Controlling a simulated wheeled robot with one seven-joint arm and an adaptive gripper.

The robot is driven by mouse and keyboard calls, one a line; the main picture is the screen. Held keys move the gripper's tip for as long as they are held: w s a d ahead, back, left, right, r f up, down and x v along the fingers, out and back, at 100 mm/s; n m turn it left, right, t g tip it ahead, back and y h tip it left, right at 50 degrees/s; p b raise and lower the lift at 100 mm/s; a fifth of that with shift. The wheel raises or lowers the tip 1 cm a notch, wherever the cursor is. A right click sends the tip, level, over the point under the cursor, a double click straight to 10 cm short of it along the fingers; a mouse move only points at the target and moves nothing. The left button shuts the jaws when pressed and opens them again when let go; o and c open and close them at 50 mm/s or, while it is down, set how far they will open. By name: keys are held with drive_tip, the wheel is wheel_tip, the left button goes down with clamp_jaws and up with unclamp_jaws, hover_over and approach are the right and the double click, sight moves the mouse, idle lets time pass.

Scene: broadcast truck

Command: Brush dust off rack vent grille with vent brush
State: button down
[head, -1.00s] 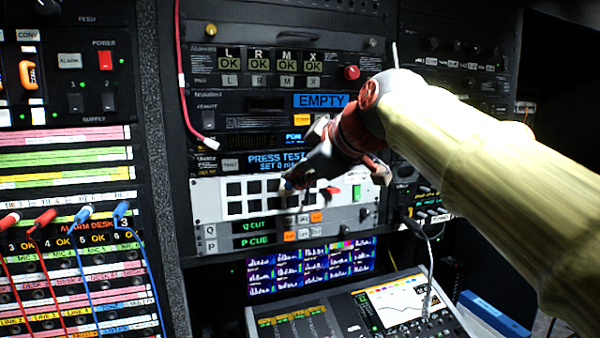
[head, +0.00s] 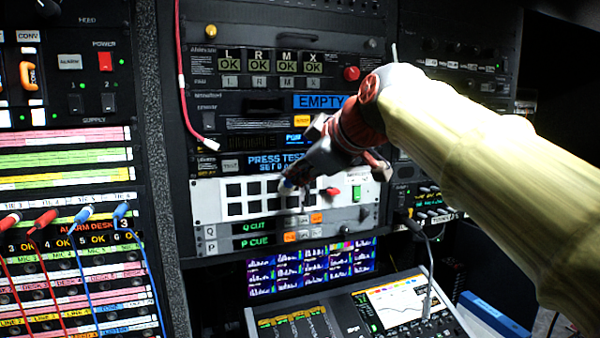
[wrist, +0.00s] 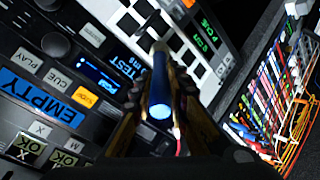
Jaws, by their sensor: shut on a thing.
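My gripper (head: 318,165) is in front of the rack's white panel. In the wrist view my gripper (wrist: 158,118) is shut on a blue stick-like handle (wrist: 160,88), which I take for the vent brush. Its round end faces the camera and its far end points at the white panel. The white panel (head: 212,190) has rows of dark square cells. I cannot tell which surface is the vent grille, and no dust is visible.
Patch cables (head: 83,213) hang at the left. A red cable (head: 180,75) hangs down the rack left of my gripper. A red knob (head: 351,73) juts out above. A console with a screen (head: 397,303) stands below, with a blue box (head: 494,314) to its right.

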drive_tip(key=shift+s+r, duration=0.1)
idle(0.3)
drive_tip(key=shift+s+d+b, duration=0.25)
drive_tip(key=shift+s+b, duration=0.2)
drive_tip(key=shift+s, duration=0.45)
drive_tip(key=shift+s+d+b, duration=0.3)
drive_tip(key=shift+s+b, duration=0.15)
drive_tip(key=shift+s, duration=0.5)
drive_tip(key=shift+s+d+b, duration=0.25)
drive_tip(key=shift+s+b, duration=0.2)
drive_tip(key=shift+s, duration=0.55)
drive_tip(key=s, duration=0.1)
drive_tip(key=s+b, duration=0.1)
drive_tip(key=shift+s+d, duration=0.35)
drive_tip(key=shift+d, duration=0.05)
